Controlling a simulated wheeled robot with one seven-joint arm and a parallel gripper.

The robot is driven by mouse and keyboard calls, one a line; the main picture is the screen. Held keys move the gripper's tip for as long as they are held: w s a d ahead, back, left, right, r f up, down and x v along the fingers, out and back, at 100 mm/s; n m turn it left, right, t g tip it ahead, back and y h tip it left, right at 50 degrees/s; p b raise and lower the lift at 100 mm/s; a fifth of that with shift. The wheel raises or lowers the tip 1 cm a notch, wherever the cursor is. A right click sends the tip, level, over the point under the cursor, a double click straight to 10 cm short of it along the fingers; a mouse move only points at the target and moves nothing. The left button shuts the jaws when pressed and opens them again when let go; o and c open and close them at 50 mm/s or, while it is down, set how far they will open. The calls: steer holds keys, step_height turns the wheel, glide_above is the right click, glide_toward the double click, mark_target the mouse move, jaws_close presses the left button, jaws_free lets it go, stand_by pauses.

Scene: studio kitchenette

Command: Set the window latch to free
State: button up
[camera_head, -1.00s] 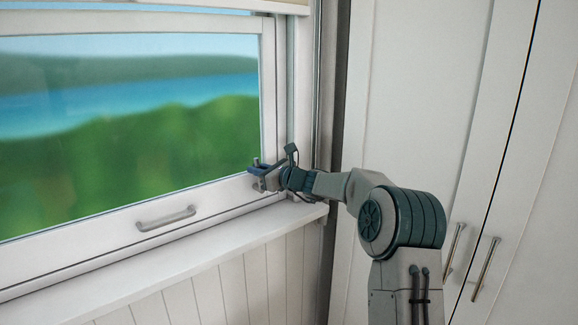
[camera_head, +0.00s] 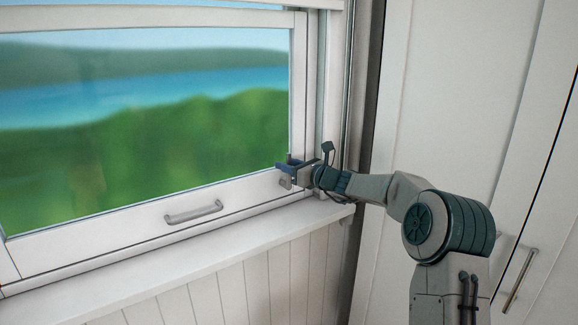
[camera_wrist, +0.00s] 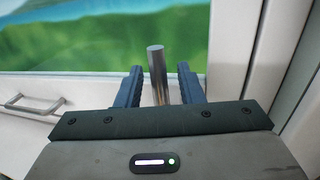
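The window latch shows in the wrist view as a round grey metal lever (camera_wrist: 156,72) standing up between my fingers. My gripper (camera_wrist: 159,85) has two dark blue fingers, one on each side of the lever, with a visible gap on both sides. It is open and does not appear to clamp the lever. In the head view my gripper (camera_head: 284,168) is at the lower right corner of the window sash (camera_head: 130,213). There the latch is mostly hidden by the gripper, and its setting cannot be read.
A grey pull handle (camera_head: 193,212) sits on the lower sash rail. The white sill (camera_head: 200,252) runs below the window and looks clear. A tall white cupboard (camera_head: 455,100) with a bar handle (camera_head: 520,280) stands close on the right.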

steer(key=shift+d, duration=0.1)
steer(key=b+v, duration=0.2)
steer(key=v, duration=1.1)
steer(key=shift+s+d, duration=0.25)
steer(key=shift+s, duration=0.05)
steer(key=s+a+f+n+g+h, duration=0.2)
steer(key=s+a+f+n+g, duration=0.15)
steer(key=s+n, duration=0.4)
steer(key=s+a+f+n+g+h, duration=0.25)
steer(key=s+a+n+g, duration=0.2)
steer(key=s, duration=0.55)
steer(key=s+d+f+n+h+p, duration=0.1)
steer(key=s+d+f+n+h, duration=0.1)
steer(key=s, duration=0.5)
steer(key=s+d+f+n+h, duration=0.2)
steer(key=s+d+n+h, duration=0.2)
steer(key=s+d+n, duration=0.2)
steer(key=s+d+f+n+g+h+p, duration=0.1)
steer(key=s+d+f+n+h, duration=0.1)
steer(key=s+n, duration=0.4)
steer(key=shift+s+d+h+p, duration=0.3)
steer(key=shift+s+d+h, duration=0.15)
steer(key=shift+s+d, duration=1.1)
